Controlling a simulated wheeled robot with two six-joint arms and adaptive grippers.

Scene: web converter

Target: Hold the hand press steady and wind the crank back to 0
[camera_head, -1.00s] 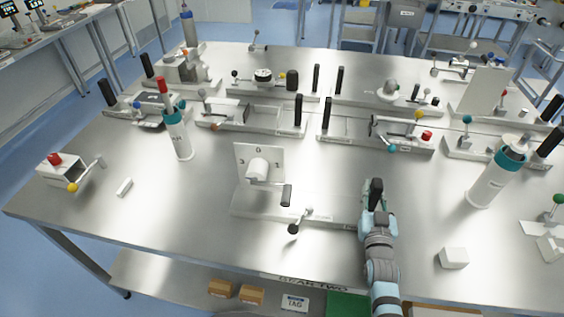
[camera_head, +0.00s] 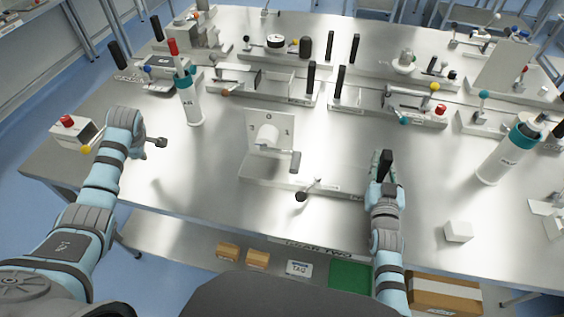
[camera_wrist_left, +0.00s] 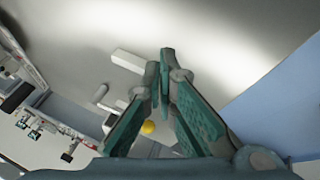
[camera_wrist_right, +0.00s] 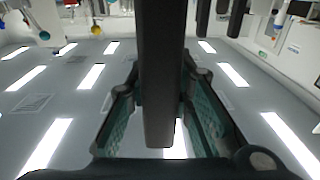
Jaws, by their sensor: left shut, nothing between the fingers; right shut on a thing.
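The hand press has a white upright plate (camera_head: 256,122) marked 3, 0 and 1, a white drum and a crank with a black grip (camera_head: 295,161). The crank arm hangs to the lower right of the drum, away from the 0 at the top. Its long pale base (camera_head: 265,183) lies on the table. My right gripper (camera_head: 384,166) is shut on a black upright handle at the base's right end; the handle (camera_wrist_right: 160,75) fills the middle of the right wrist view. My left gripper (camera_head: 158,142) is shut and empty above the table, well left of the press.
A ball-ended lever (camera_head: 302,196) stands at the base's front. A box with a red knob (camera_head: 67,121) sits beyond my left arm, and a white bottle (camera_head: 190,105) stands behind it. A white block (camera_head: 458,231) lies right. The table between left gripper and press is clear.

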